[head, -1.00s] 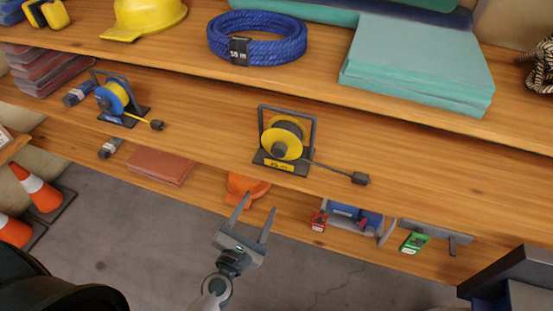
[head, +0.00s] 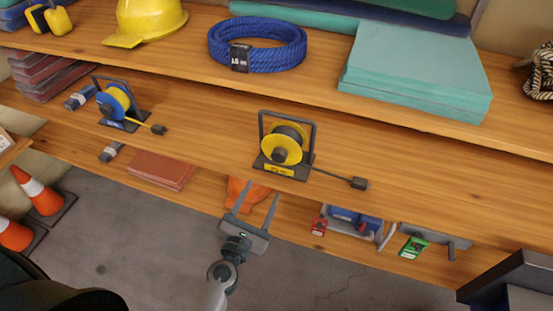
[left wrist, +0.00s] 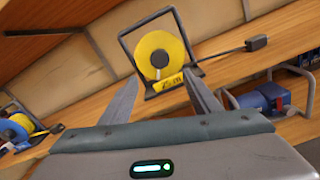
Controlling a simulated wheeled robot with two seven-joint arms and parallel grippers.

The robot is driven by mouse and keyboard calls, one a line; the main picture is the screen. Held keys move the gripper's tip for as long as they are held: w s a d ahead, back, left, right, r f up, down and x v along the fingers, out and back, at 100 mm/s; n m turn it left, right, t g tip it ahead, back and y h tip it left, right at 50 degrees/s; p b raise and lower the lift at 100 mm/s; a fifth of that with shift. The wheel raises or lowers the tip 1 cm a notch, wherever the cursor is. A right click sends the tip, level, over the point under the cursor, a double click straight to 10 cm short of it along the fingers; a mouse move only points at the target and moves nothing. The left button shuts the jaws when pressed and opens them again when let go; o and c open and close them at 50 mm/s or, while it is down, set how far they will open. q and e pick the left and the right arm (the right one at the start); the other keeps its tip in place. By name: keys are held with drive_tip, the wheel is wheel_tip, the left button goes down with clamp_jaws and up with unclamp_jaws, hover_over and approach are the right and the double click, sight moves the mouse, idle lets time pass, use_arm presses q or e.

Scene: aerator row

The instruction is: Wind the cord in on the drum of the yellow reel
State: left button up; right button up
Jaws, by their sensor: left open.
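The yellow reel (head: 284,149) stands upright in its dark frame on the middle shelf, with a yellow label on its base. Its dark cord (head: 331,175) runs out to the right along the shelf and ends in a dark plug (head: 358,183). My left gripper (head: 256,203) is open and empty, in front of the shelf edge and below the reel. In the left wrist view the yellow reel (left wrist: 158,57) shows straight ahead beyond the two spread fingers (left wrist: 160,95), apart from them. A small knob shows on its yellow face. My right gripper is not in view.
A blue reel (head: 115,101) with yellow cord stands at the left on the same shelf. A blue rope coil (head: 292,62), yellow helmet (head: 150,18) and teal mats (head: 415,75) lie on the shelf above. Below are an orange item (head: 238,192) and a blue machine (head: 352,220). The shelf right of the plug is clear.

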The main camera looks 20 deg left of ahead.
sight(277, 159)
use_arm(q)
drive_tip(key=w, duration=0.7)
drive_tip(key=w+p, duration=0.1)
drive_tip(key=w, duration=0.5)
drive_tip(key=shift+w+d, duration=0.2)
drive_tip(key=shift+w, duration=0.15)
drive_tip(key=c, duration=1.1)
drive_tip(key=shift+o, duration=0.2)
drive_tip(key=shift+p, duration=0.3)
